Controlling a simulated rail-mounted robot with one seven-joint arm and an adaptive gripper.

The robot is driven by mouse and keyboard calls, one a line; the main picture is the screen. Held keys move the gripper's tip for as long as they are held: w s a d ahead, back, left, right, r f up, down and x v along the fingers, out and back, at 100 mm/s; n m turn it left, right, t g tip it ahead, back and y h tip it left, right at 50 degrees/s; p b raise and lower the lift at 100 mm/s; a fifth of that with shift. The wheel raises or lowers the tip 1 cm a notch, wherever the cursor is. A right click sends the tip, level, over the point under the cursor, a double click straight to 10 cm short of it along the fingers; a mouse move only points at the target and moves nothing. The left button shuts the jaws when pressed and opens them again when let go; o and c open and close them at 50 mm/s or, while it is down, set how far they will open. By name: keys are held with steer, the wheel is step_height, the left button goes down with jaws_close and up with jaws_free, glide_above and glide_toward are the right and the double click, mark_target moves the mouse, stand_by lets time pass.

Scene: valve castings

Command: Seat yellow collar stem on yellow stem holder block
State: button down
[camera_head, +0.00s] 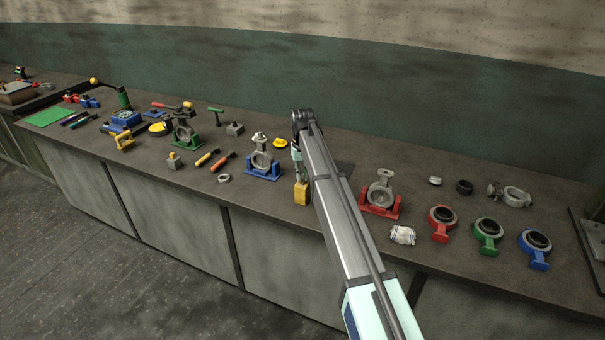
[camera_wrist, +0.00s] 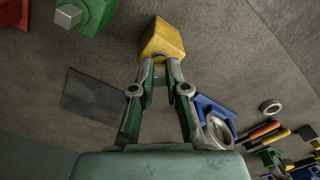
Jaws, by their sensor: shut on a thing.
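The yellow stem holder block (camera_head: 301,194) stands near the front edge of the bench, in the middle of the head view. In the wrist view the block (camera_wrist: 163,38) is straight beyond my fingertips. My gripper (camera_head: 299,172) points down just above the block. In the wrist view its two fingertips (camera_wrist: 160,68) overlap the block's near edge and stand a little apart. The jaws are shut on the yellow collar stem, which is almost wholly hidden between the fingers. I cannot tell whether the stem touches the block.
A blue cradle (camera_head: 263,174) with a grey casting is close on the left, and a red cradle (camera_head: 379,210) is on the right. A yellow round part (camera_head: 280,143) lies behind. A dark flat patch (camera_wrist: 94,104) of bench beside my gripper is clear.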

steer(key=shift+f, duration=0.65)
steer(key=c, duration=1.1)
jaws_free()
step_height(320, 180, up, 12)
